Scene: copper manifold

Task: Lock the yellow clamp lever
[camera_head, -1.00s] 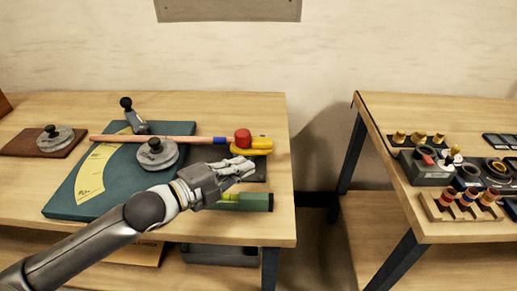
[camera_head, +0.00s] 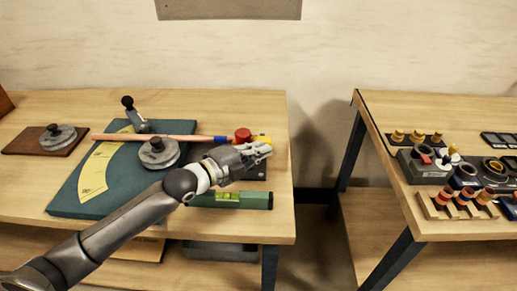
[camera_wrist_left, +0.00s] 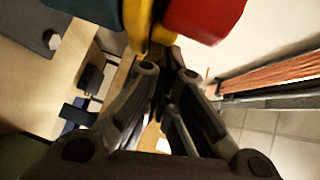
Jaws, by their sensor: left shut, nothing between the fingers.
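The yellow clamp lever (camera_head: 264,141) is at the right end of the copper pipe (camera_head: 170,137), beside a red knob (camera_head: 243,134). My left gripper (camera_head: 263,151) is shut and empty, just in front of the yellow part and hiding much of it. In the left wrist view the yellow lever (camera_wrist_left: 138,20) is right beyond the shut fingertips (camera_wrist_left: 163,62), with the red knob (camera_wrist_left: 205,14) to its right. I cannot tell whether the fingertips touch the lever. My right gripper is not in view.
A teal board (camera_head: 75,195) with a yellow scale and a grey round clamp (camera_head: 158,152) lies left of my gripper. A green level (camera_head: 235,199) lies at the table's front. A second table (camera_head: 460,232) with several parts stands right, across a gap.

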